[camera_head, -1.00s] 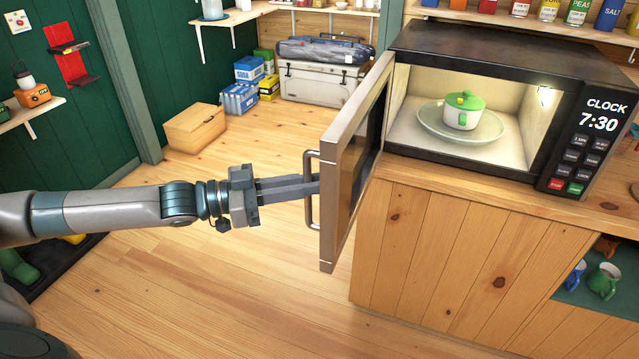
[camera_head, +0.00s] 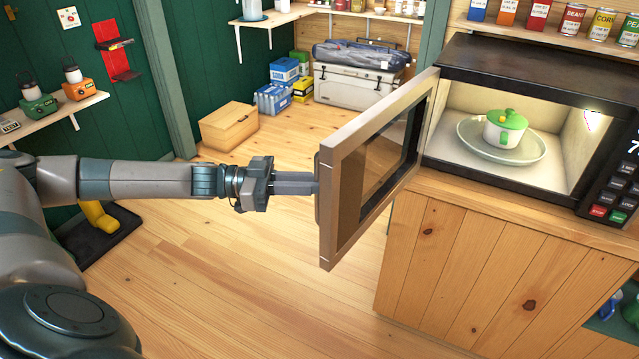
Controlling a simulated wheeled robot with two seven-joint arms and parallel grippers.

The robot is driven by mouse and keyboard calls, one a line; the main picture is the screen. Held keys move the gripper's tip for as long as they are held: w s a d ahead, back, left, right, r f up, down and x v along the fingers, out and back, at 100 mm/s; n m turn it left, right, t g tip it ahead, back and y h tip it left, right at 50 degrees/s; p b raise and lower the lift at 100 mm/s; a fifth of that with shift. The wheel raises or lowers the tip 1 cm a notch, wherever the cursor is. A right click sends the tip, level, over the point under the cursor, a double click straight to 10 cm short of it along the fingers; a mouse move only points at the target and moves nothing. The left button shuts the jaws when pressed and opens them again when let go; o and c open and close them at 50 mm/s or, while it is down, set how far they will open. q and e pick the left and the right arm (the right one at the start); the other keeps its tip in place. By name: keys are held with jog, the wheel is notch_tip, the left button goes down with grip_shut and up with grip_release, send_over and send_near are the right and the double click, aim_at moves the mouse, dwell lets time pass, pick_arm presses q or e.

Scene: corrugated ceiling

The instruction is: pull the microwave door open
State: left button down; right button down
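The microwave (camera_head: 540,72) stands on a wooden counter at the right. Its door (camera_head: 352,150), with a beige frame and dark window, stands wide open, swung out toward the left. A white pot with a green lid (camera_head: 505,130) sits on the glass plate (camera_head: 475,143) inside the lit microwave. My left gripper (camera_head: 316,188) reaches in from the left, its fingers close together at the door's free edge. They appear shut on the door handle (camera_head: 318,205), which is mostly hidden by the fingers and the door edge. My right gripper is not in view.
The wooden cabinet (camera_head: 440,260) fills the lower right below the microwave. The floor (camera_head: 260,290) left of and below the door is clear. A wooden box (camera_head: 228,127) and a white cooler (camera_head: 350,85) stand farther back. Cans line a shelf above the microwave.

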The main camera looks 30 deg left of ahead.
pick_arm(q)
jog(key=c, duration=1.8)
grip_release()
jog(key=shift+w+r, duration=0.1)
jog(key=shift+r, duration=0.05)
jog(key=shift+o, duration=0.2)
jog(key=shift+d, duration=0.15)
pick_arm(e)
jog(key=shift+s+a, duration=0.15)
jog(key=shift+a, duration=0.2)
